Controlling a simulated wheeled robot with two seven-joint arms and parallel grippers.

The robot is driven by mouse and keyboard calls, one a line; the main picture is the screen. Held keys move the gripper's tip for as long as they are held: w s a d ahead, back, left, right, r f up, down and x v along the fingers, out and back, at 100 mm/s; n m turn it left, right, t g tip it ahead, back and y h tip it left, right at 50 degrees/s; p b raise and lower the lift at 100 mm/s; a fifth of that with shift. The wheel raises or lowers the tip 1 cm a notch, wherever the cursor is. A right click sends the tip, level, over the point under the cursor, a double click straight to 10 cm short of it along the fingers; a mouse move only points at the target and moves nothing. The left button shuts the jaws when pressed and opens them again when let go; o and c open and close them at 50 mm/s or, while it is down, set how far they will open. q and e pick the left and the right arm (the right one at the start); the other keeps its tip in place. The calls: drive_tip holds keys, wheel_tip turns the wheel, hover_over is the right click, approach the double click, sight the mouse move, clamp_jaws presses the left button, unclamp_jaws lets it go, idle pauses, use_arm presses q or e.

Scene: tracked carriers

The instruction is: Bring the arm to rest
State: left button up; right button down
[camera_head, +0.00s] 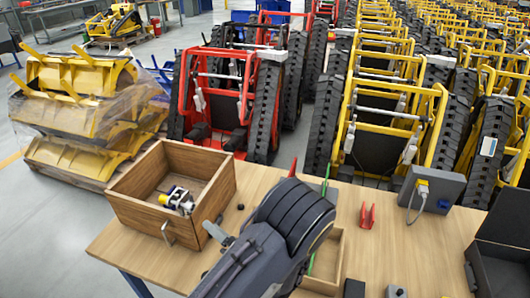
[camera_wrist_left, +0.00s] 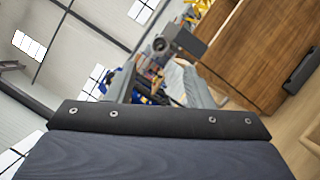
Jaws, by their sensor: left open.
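My left arm (camera_head: 295,217) comes up over the front of the wooden table, its dark ribbed joint large in the lower middle of the head view. My left gripper (camera_head: 220,238) is beside the near right corner of the open wooden box (camera_head: 150,207), its grey fingers apart and nothing seen between them. Whether it touches the box cannot be told. The left wrist view shows the gripper's grey fingers (camera_wrist_left: 186,64) apart, with the box's wooden side (camera_wrist_left: 245,50) to their right. My right gripper is not in view.
A smaller wooden tray (camera_head: 335,257) is partly hidden behind my arm. Red clips (camera_head: 368,216), a grey control box (camera_head: 432,188) and an open black case (camera_head: 500,262) stand right. Tracked carriers (camera_head: 230,95) fill the floor behind.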

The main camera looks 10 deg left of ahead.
use_arm(q)
drive_tip(key=s+a+n+g+h, duration=0.3)
drive_tip(key=s+n+g+h, duration=0.3)
drive_tip(key=n, duration=0.3)
drive_tip(key=s+a+n+g+h, duration=0.3)
drive_tip(key=s+n+g+h, duration=0.25)
drive_tip(key=s+n, duration=0.4)
drive_tip(key=s+d+r+n+t+h, duration=0.3)
drive_tip(key=d+r+n+t+h, duration=0.6)
drive_tip(key=n, duration=0.9)
drive_tip(key=shift+d+r+h, duration=0.15)
drive_tip(key=shift+r+h, duration=0.4)
drive_tip(key=shift+h, duration=0.3)
